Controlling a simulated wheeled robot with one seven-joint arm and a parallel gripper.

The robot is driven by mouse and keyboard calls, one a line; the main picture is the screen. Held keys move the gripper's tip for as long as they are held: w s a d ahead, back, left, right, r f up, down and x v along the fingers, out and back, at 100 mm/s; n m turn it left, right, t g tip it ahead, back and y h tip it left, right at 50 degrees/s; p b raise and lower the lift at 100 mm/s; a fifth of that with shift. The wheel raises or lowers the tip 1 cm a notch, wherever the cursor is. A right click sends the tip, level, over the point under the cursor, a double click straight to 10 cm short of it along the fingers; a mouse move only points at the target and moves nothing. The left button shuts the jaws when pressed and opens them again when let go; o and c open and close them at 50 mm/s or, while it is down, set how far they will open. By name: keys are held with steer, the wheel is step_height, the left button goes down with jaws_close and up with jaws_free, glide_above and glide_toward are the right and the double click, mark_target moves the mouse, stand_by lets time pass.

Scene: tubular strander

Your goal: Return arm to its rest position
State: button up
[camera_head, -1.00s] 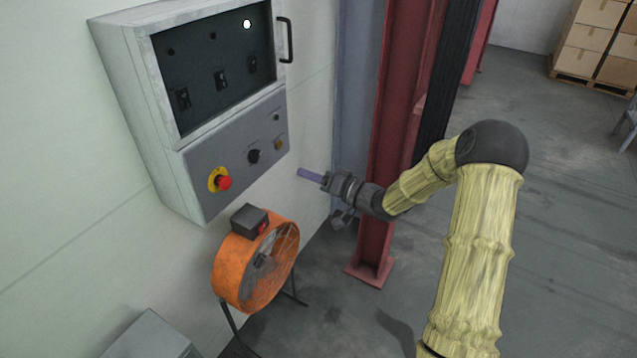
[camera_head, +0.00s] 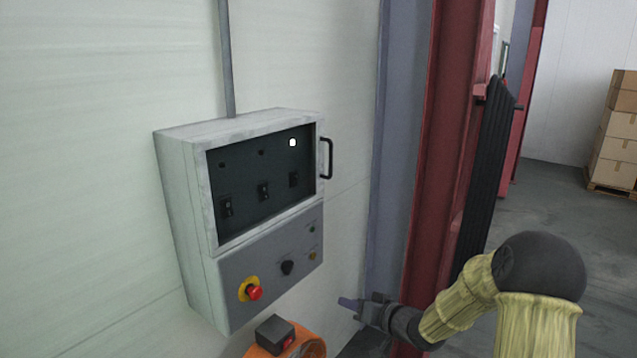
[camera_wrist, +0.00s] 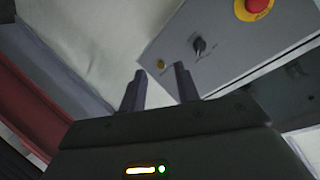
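My gripper (camera_head: 352,304) is in the lower right of the head view, at the end of my yellow-sleeved arm. It is in front of the wall, to the right of and below the grey control box (camera_head: 222,285), and apart from it. In the wrist view my gripper (camera_wrist: 158,82) shows two dark fingers standing apart with nothing between them. The control box's lower panel (camera_wrist: 225,50) shows beyond the fingers, with a black knob (camera_wrist: 199,46) and a red button on a yellow ring (camera_wrist: 252,7).
An orange fan (camera_head: 312,347) with a dark box on top stands below the control box, partly cut off. A red steel column (camera_head: 437,150) stands right behind my arm. Stacked cartons (camera_head: 618,135) are far right. Open floor (camera_head: 560,215) lies between.

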steer(key=s+d+g+h, duration=0.3)
steer(key=s+g+h, duration=0.1)
steer(key=s, duration=0.9)
steer(key=s+d+m+g+h, duration=0.1)
steer(key=s+g+h, duration=0.3)
steer(key=s, duration=1)
steer(key=shift+d+h, duration=0.6)
steer(key=shift+d, duration=0.3)
